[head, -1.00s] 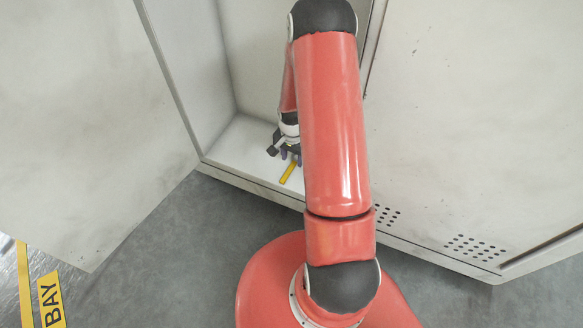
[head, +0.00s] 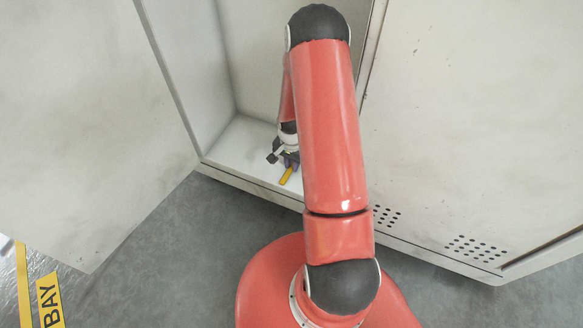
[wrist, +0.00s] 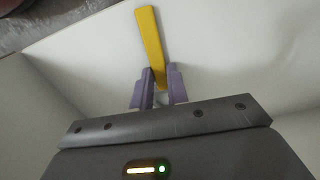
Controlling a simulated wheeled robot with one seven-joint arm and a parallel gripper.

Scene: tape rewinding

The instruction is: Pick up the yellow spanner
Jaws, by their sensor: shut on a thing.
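The yellow spanner (head: 286,176) lies on the white floor of an open cabinet (head: 240,138). One end of it shows below my gripper (head: 289,163) in the head view. In the wrist view the spanner (wrist: 150,38) stretches away from between the two purple fingers of my gripper (wrist: 160,76). The fingers are closed on its near end, which they partly hide. I cannot tell whether the spanner is lifted off the floor.
An open cabinet door (head: 90,110) stands at the left and a closed one (head: 480,120) at the right. The cabinet's side walls and front lip (head: 240,182) bound the space around my gripper. Grey floor lies in front.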

